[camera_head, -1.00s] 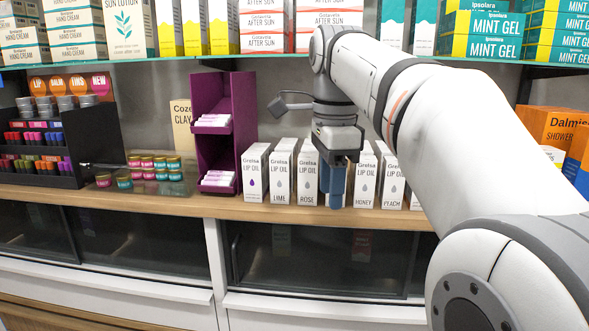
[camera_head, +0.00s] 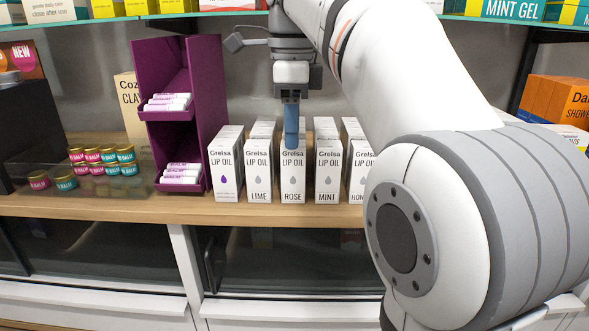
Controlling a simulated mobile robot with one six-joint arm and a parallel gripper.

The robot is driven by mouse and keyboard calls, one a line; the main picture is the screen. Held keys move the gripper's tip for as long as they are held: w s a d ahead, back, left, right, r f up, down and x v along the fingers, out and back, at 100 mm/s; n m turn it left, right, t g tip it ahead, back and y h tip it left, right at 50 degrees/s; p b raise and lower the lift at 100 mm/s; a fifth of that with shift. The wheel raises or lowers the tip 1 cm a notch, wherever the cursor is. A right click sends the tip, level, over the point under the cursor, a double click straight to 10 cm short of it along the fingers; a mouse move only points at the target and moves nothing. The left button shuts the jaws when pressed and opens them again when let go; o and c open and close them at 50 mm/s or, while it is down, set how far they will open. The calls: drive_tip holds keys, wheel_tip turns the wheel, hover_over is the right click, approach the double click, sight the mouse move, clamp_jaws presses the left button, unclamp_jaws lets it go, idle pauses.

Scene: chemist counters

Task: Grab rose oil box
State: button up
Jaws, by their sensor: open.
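The rose lip oil box (camera_head: 293,180) is a white upright carton on the wooden counter, in the middle of a row of similar boxes. Its label reads Grelsa LIP OIL ROSE, with a grey drop. My gripper (camera_head: 291,138) points down with blue fingers at the top of this box, overlapping its upper front in the view. The fingers are seen edge-on, so the gap between them is hidden. I cannot tell whether they touch the box. The gripper is open and holds nothing that I can see.
The lime box (camera_head: 258,180) stands close on the left and the mint box (camera_head: 328,178) close on the right. More cartons stand behind. A purple display stand (camera_head: 209,90) is further left, with small jars (camera_head: 105,157) beyond. A glass shelf (camera_head: 110,19) runs above.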

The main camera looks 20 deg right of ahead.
sight(294, 157)
drive_tip(key=shift+d+f, duration=0.1)
drive_tip(key=shift+f, duration=2.8)
drive_tip(key=c, duration=0.7)
